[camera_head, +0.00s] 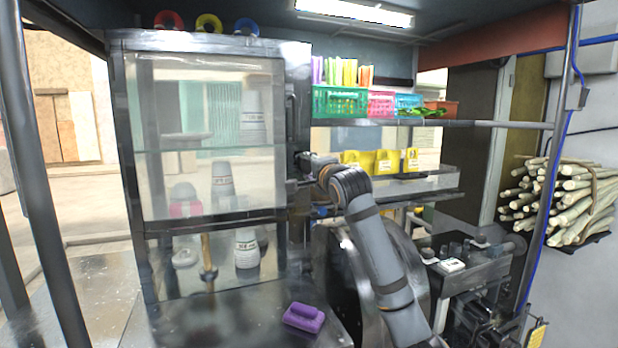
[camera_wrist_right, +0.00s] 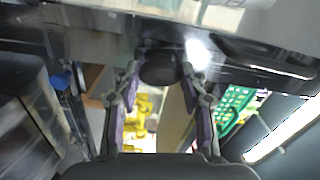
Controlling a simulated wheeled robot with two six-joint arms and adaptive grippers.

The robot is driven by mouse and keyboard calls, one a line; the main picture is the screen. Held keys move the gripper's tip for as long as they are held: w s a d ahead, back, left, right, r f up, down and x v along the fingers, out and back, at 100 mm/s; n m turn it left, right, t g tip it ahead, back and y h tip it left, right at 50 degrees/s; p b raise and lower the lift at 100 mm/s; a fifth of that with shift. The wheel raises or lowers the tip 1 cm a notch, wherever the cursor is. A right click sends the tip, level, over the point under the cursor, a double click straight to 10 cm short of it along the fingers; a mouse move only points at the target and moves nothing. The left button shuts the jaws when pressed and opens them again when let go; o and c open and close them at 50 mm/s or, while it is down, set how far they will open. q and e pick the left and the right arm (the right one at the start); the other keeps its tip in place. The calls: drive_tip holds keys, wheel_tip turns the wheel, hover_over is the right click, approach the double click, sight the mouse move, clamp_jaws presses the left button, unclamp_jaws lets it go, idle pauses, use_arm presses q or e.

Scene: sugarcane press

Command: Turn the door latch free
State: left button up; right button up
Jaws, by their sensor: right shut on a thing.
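A glass-fronted cabinet with a metal frame (camera_head: 214,37) stands left of centre in the head view, and its door looks shut. My right gripper (camera_head: 305,168) is at the cabinet's right side, about mid-height, with my arm reaching up from the lower right. In the right wrist view, the fingers of my right gripper are closed around a dark rounded latch knob (camera_wrist_right: 159,68), one finger on each side. The gripper and wrist hide most of the latch in the head view. My left gripper is in neither view.
White bottles (camera_head: 222,180) stand inside the cabinet. A purple sponge-like block (camera_head: 304,317) lies on the metal counter (camera_head: 240,318) below. A shelf at right holds a green basket (camera_head: 340,101). Yellow packets (camera_head: 388,161) stand beneath it. Sugarcane stalks (camera_head: 565,200) are bundled at far right.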

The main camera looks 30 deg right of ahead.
drive_tip(key=shift+f+m+b, duration=0.1)
drive_tip(key=shift+m+b, duration=0.5)
drive_tip(key=shift+m, duration=0.3)
drive_tip(key=o, duration=1.1)
drive_tip(key=shift+s, duration=0.1)
drive_tip(key=shift+v, duration=5.9)
drive_tip(key=shift+d, duration=0.1)
